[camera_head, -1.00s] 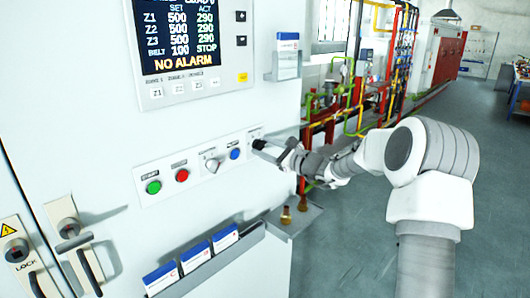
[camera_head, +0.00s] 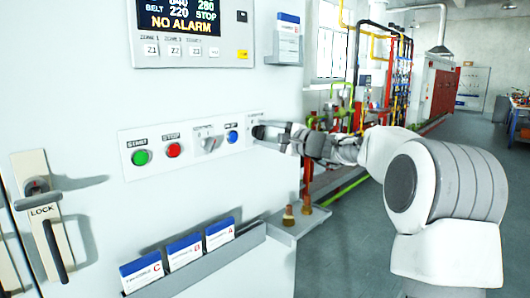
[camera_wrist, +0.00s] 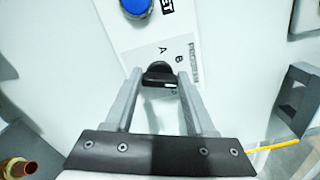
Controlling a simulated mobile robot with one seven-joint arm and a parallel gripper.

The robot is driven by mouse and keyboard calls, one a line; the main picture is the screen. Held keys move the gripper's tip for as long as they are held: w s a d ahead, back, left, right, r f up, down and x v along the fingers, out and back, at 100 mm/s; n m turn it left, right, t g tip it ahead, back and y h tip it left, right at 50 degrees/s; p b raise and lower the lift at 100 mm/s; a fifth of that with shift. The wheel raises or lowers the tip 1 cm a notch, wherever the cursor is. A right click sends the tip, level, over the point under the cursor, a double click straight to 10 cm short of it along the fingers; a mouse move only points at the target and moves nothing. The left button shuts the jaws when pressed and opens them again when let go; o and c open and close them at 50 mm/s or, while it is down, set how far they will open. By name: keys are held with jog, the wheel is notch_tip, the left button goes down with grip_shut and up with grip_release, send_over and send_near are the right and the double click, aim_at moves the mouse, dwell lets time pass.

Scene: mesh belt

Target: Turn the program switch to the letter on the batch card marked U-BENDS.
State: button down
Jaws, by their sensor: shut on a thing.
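The program switch is a black knob (camera_wrist: 158,68) on a white label plate (camera_wrist: 150,35), with the letters A and B readable beside it. A white mark shows on its lower right side; I cannot tell which letter it points at. The batch cards stand in a grey holder (camera_head: 205,262): card C (camera_head: 143,272), card B (camera_head: 185,252) and card A (camera_head: 220,234). Their titles are too small to read surely.
Left of the switch are a blue button (camera_head: 232,137), a grey knob (camera_head: 210,143), a red button (camera_head: 173,150) and a green button (camera_head: 140,157). A display (camera_head: 180,18) reads NO ALARM and STOP. A small shelf (camera_head: 300,222) juts out below my gripper.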

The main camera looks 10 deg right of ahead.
jog(key=n+b, duration=0.2)
jog(key=b, duration=0.1)
jog(key=f+n+b, duration=0.1)
jog(key=n+b, duration=0.1)
jog(key=b, duration=0.1)
jog(key=shift+b, duration=0.35)
jog(key=n+b, duration=0.4)
jog(key=shift+r, duration=0.2)
jog(key=shift+r+n+b, duration=0.1)
jog(key=shift+n+b, duration=0.2)
jog(key=shift+n, duration=0.1)
jog(key=shift+c, duration=1.2)
grip_release()
jog(key=v, duration=1.7)
jog(key=shift+s+d+b, duration=0.15)
jog(key=shift+b, duration=0.15)
jog(key=shift+r, duration=0.1)
